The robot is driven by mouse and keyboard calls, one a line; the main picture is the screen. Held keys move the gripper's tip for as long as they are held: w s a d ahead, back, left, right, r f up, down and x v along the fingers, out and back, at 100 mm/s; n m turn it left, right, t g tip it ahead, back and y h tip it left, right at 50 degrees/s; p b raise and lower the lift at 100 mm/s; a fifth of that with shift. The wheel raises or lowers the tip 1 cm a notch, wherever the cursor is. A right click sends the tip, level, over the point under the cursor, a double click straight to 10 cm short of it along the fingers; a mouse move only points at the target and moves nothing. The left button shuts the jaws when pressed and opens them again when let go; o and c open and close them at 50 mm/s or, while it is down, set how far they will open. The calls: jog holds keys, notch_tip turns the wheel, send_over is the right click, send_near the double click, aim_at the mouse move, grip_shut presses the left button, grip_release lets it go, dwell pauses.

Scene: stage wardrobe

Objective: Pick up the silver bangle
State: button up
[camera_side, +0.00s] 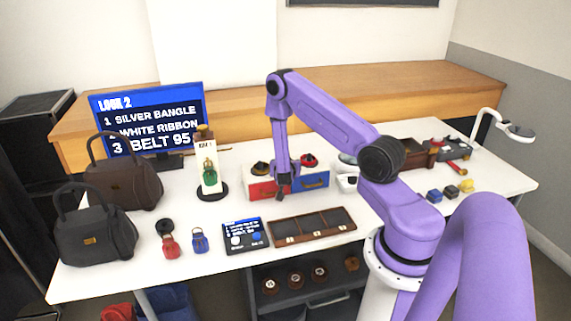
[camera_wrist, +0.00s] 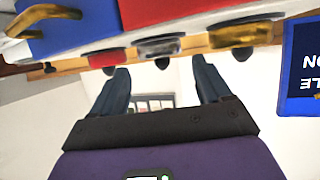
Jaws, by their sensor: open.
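A silvery rounded piece, apparently the silver bangle (camera_wrist: 160,46), shows in the wrist view between a red piece (camera_wrist: 105,58) and a gold one (camera_wrist: 238,35) along the edge of the drawer box. In the side view my arm hides the middle of the box top, and I cannot make the bangle out there. My gripper (camera_side: 284,188) hangs pointing down at the front of the drawer box (camera_side: 262,188). In the wrist view its two fingers (camera_wrist: 162,85) are apart with nothing between them.
A screen (camera_side: 150,115) lists silver bangle, white ribbon and belt 95. Two handbags (camera_side: 95,235) stand at left, and a white stand (camera_side: 209,170) is left of the box. A brown compartment tray (camera_side: 312,227) and a small panel (camera_side: 246,236) lie in front.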

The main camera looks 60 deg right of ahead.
jog(key=shift+x, duration=2.35)
jog(key=shift+r, duration=0.1)
jog(key=c, duration=0.8)
jog(key=shift+r, duration=0.9)
jog(key=s+a+r, duration=0.8)
jog(key=s+r, duration=0.3)
jog(key=shift+a, duration=0.2)
